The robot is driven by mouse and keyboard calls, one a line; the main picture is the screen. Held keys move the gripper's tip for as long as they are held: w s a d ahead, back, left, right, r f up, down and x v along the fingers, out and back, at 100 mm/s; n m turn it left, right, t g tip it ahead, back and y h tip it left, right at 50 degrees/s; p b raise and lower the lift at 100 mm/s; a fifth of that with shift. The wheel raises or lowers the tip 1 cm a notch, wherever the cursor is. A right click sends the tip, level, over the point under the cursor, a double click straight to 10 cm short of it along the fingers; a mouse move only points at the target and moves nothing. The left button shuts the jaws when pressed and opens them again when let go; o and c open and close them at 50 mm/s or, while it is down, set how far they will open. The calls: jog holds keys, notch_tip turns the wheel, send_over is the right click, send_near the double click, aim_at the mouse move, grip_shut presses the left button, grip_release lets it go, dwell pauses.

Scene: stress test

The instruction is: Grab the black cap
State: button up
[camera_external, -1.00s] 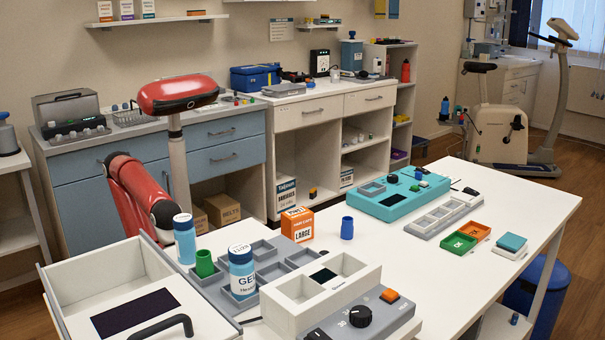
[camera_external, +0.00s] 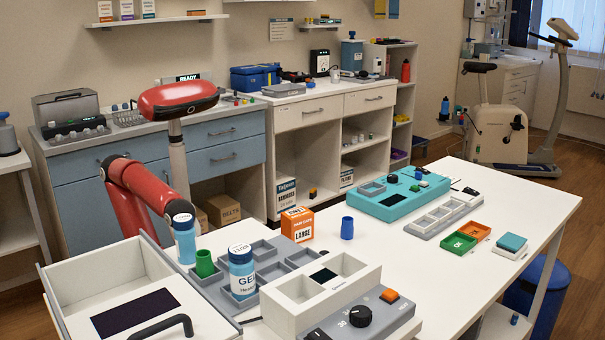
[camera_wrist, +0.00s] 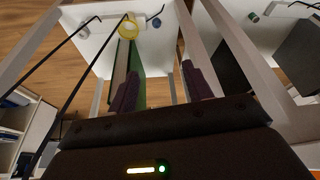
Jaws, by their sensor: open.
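I cannot single out a black cap with certainty. A black round knob (camera_external: 360,316) sits on the grey front of the white device at the table's near edge. A small dark piece (camera_external: 471,191) lies near the far end of the grey tray. My gripper (camera_wrist: 160,88) shows in the wrist view with its two dark purple fingers apart. I see nothing held between them; a green strip and white panels show beyond. In the external view my red arm is left of the table and its gripper is hidden.
The white table (camera_external: 385,250) carries a blue-labelled bottle (camera_external: 242,273), a green cup (camera_external: 204,264), an orange box (camera_external: 297,225), a blue cup (camera_external: 347,228) and a teal panel (camera_external: 385,206). An open white drawer (camera_external: 95,270) stands at the near left.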

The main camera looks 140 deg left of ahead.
jog(key=s+a+f+n+g+b, duration=0.2)
jog(key=s+a+n+g+b, duration=0.2)
jog(key=s+a+n+g, duration=0.55)
jog(key=w+a+r+t+y+p, duration=0.25)
jog(key=w+r, duration=0.25)
jog(key=r, duration=0.9)
jog(key=w+a+r+t+y+p, duration=0.1)
jog(key=w+r+y+p, duration=0.4)
jog(key=r, duration=0.8)
jog(key=m+t+h+b, duration=0.2)
jog(key=m+t+h, duration=0.1)
jog(key=t+h, duration=0.2)
send_near(324, 253)
jog(key=f, duration=0.1)
jog(key=x, duration=0.6)
jog(key=shift+w+a+f, duration=0.4)
jog(key=shift+f, duration=0.3)
jog(key=c, duration=1.1)
